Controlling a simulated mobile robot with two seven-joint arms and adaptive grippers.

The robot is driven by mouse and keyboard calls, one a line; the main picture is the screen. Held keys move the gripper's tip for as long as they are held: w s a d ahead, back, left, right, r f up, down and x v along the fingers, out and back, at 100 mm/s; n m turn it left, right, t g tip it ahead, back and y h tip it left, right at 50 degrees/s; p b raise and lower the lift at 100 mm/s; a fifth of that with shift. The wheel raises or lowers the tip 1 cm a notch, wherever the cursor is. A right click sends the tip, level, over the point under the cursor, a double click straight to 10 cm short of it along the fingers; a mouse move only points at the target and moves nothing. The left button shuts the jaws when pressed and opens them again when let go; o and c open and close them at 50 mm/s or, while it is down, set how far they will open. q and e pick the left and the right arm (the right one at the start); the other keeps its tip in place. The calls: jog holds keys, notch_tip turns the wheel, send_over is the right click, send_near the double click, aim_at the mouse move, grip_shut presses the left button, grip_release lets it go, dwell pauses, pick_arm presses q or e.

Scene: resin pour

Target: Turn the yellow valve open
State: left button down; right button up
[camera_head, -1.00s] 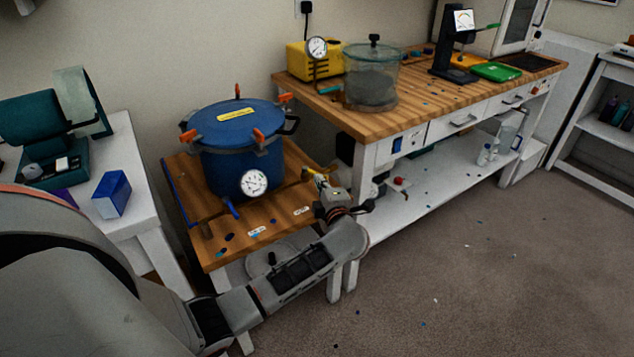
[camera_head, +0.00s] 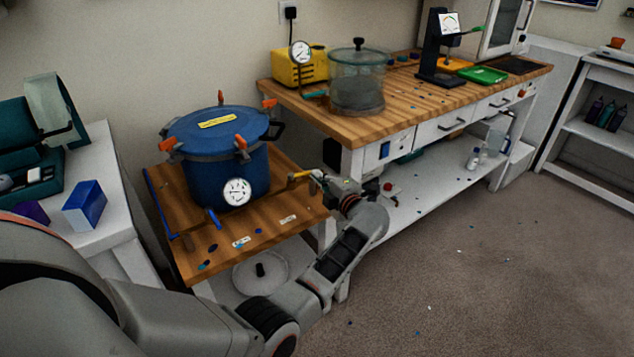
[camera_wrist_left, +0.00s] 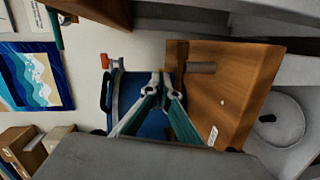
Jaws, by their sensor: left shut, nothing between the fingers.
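The blue pressure pot (camera_head: 235,178) stands on the small wooden-topped table, with orange lid clamps and a round gauge (camera_head: 236,192) on its front. The small yellow valve handle (camera_head: 298,175) shows on the pot's right side. My left gripper (camera_head: 318,181) is just right of the valve, close to it; whether they touch cannot be told. In the left wrist view my left gripper (camera_wrist_left: 160,78) has its fingers together and empty, with the blue pot (camera_wrist_left: 128,88) behind them. The yellow handle is not clear there. My right gripper is not in view.
The small table's top (camera_head: 190,255) has blue chips and labels; a blue handle (camera_head: 213,218) sticks out at the pot's front left. The workbench (camera_head: 400,118), carrying a glass chamber (camera_head: 357,80) and yellow pump (camera_head: 300,65), stands close behind my left gripper. Floor at right is open.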

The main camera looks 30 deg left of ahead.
pick_arm(q)
jog(key=shift+w+a, duration=0.65)
jog(key=shift+w, duration=0.35)
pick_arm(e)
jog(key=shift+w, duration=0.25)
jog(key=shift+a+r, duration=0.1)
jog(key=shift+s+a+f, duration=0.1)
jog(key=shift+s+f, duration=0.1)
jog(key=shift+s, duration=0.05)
